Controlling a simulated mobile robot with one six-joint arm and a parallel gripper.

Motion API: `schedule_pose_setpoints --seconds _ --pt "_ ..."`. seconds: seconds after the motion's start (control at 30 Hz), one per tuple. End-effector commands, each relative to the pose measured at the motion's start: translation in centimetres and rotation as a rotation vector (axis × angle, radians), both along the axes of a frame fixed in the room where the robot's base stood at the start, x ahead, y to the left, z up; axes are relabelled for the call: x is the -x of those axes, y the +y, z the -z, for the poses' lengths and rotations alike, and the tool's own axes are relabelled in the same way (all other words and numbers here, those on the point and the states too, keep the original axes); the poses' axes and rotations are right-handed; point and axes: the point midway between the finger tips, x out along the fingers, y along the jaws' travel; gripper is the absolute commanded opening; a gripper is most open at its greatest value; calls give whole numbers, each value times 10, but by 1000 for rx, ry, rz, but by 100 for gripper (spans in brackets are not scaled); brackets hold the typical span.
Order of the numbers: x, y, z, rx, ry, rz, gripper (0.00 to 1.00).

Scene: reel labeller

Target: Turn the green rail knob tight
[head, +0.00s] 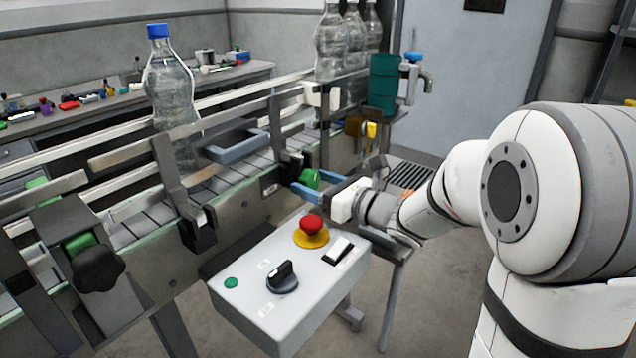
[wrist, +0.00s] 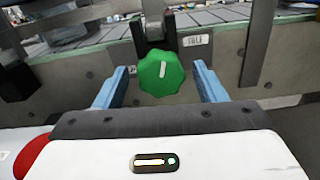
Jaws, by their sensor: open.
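The green rail knob (head: 310,179) sits on a black bracket on the near side of the conveyor. In the wrist view the knob (wrist: 161,73) is lobed and bears a white line that stands nearly upright, leaning slightly right. My gripper (head: 318,184) reaches it from the right in the head view. In the wrist view my gripper (wrist: 160,84) has its two blue fingers apart, one on each side of the knob. A gap shows between the knob and each finger, so neither seems to touch it.
A control box (head: 290,290) with a red emergency button (head: 311,224) stands close below my gripper. A clear bottle with a blue cap (head: 170,95) stands on the conveyor. A black knob (head: 98,269) is at the left. Open floor shows at the lower right.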

Motion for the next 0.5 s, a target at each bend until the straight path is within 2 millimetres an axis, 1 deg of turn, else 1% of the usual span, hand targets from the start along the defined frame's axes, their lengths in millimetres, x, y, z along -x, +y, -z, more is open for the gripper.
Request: schedule_pose_setpoints --seconds 0.1,0.13,0.5 --pt "0 0 0 0 0 0 64" --pt "0 0 0 0 0 1 63" --pt "0 -1 0 -1 1 1 32"
